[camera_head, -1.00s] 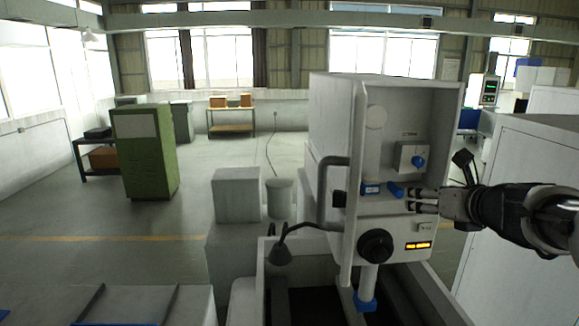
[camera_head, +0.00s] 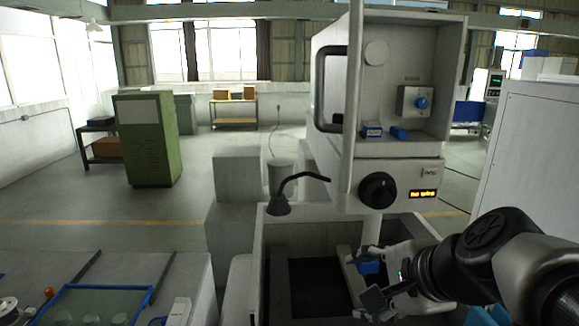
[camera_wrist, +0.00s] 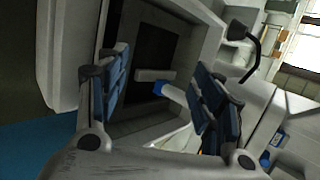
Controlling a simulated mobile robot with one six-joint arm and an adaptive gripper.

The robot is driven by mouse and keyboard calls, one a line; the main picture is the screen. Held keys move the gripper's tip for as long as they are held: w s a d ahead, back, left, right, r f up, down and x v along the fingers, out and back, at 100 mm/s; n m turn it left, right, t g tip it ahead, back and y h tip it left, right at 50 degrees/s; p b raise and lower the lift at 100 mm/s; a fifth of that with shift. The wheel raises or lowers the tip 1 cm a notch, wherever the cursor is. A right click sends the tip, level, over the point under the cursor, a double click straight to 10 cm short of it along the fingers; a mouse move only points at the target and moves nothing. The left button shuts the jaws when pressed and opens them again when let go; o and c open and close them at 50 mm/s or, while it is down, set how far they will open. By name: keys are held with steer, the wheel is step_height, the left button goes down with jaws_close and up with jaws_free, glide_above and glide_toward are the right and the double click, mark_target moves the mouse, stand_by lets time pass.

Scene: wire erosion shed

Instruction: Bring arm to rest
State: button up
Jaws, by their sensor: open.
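My gripper (camera_head: 360,278) is open and empty. In the camera_head view it is low at the right, over the machine's open tank (camera_head: 262,285), with its fingers pointing left. The wrist view shows the gripper (camera_wrist: 163,97) with its two blue-padded fingers spread apart. My arm comes in from the lower right.
The white machine head (camera_head: 390,100) stands above, with two blue items (camera_head: 398,133) on its ledge. A bent lamp (camera_head: 279,206) sticks out at its left. A white cabinet (camera_head: 525,150) closes off the right. A blue-edged tray (camera_head: 100,305) lies at lower left.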

steer(key=s+f+n+g+h+b, duration=0.1)
steer(key=s+f+n+b, duration=0.5)
steer(key=f, duration=0.6)
steer(key=s+d+f+n+g+h+b, duration=0.1)
steer(key=s+f+n+g+h+b, duration=0.1)
steer(key=s+f+n+b, duration=0.5)
steer(key=s+f+n, duration=0.3)
steer(key=s+f, duration=0.1)
steer(key=f, duration=0.1)
steer(key=shift+s+d+f+g+h, duration=0.15)
steer(key=shift+s+g+h, duration=0.15)
